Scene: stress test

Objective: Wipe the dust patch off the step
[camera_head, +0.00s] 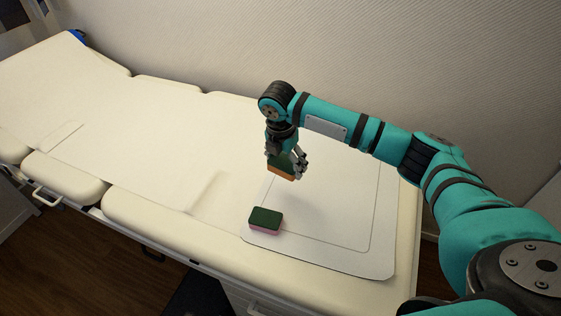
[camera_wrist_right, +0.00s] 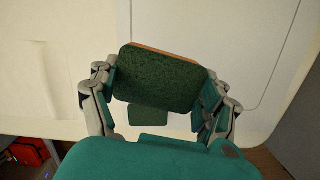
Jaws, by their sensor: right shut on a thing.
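My right gripper (camera_head: 285,167) is shut on an orange-and-green sponge (camera_head: 281,174) and holds it above a white mat (camera_head: 375,262) on the padded couch. In the right wrist view the held sponge (camera_wrist_right: 158,82) shows its green face between the fingers. A second sponge (camera_head: 265,219), green on top and pink below, lies on the mat's front left corner. Its green top also shows in the right wrist view (camera_wrist_right: 148,116). I cannot make out a step or a clear dust patch. My left gripper is out of view.
The cream couch (camera_head: 150,205) runs to the left under a white sheet (camera_head: 130,120), with a wall behind it. The mat's middle is clear. A dark flat thing (camera_head: 195,295) is low by the couch's front. A red thing (camera_wrist_right: 30,150) shows in the wrist view.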

